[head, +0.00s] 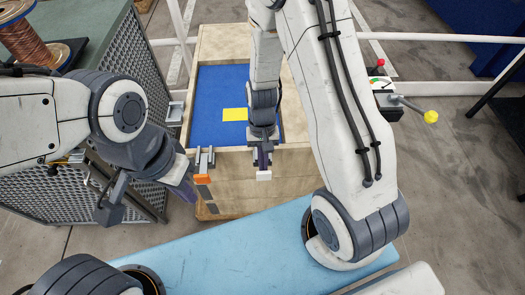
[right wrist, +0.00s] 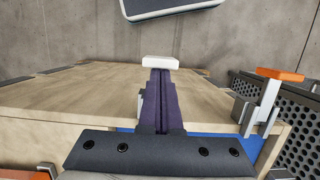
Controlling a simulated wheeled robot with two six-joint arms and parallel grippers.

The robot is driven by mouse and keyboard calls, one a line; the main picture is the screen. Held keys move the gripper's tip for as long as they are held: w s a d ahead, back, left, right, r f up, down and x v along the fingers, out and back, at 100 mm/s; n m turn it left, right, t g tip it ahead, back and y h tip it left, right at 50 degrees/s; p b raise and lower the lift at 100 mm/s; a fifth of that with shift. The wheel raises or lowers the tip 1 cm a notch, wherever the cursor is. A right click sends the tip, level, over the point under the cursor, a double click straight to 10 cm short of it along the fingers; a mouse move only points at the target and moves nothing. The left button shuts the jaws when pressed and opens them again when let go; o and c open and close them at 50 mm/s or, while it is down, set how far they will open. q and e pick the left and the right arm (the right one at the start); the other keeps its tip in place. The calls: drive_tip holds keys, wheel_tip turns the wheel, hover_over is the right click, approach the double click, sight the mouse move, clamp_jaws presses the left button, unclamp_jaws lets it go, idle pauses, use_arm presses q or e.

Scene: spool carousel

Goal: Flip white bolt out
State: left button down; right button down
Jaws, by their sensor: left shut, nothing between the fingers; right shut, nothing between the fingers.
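The white bolt end (head: 264,175) shows at the front edge of the wooden box, just below my right gripper (head: 263,160). In the right wrist view the white bolt (right wrist: 160,62) lies straight beyond the tips of my right gripper (right wrist: 161,85), whose purple fingers are shut and empty. The fingers cover the rest of the bolt, and I cannot tell whether they touch it. My left gripper (head: 186,189) is shut and empty, left of and close to an orange bolt (head: 202,179) at the box's left front corner.
The wooden box (head: 235,163) has a blue floor (head: 208,100) with a yellow patch (head: 235,114). The orange bolt also shows in the right wrist view (right wrist: 280,74). A mesh cabinet (head: 128,75) bearing a copper spool (head: 27,40) stands left. A yellow-knobbed lever (head: 430,117) is at right.

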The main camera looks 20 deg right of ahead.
drive_tip(key=v, duration=1)
drive_tip(key=shift+p, duration=0.35)
drive_tip(key=shift+w+a+r, duration=0.1)
drive_tip(key=shift+a+r, duration=0.05)
drive_tip(key=s+a+r+n+t, duration=0.1)
drive_tip(key=s+a+r+n, duration=0.3)
drive_tip(key=s+r+n, duration=0.1)
drive_tip(key=s+a+r+n+t, duration=0.1)
drive_tip(key=s+a+r+n, duration=0.4)
drive_tip(key=s, duration=0.5)
drive_tip(key=shift+a+r+t, duration=0.3)
drive_tip(key=shift+a+r, duration=0.05)
drive_tip(key=shift+r, duration=0.65)
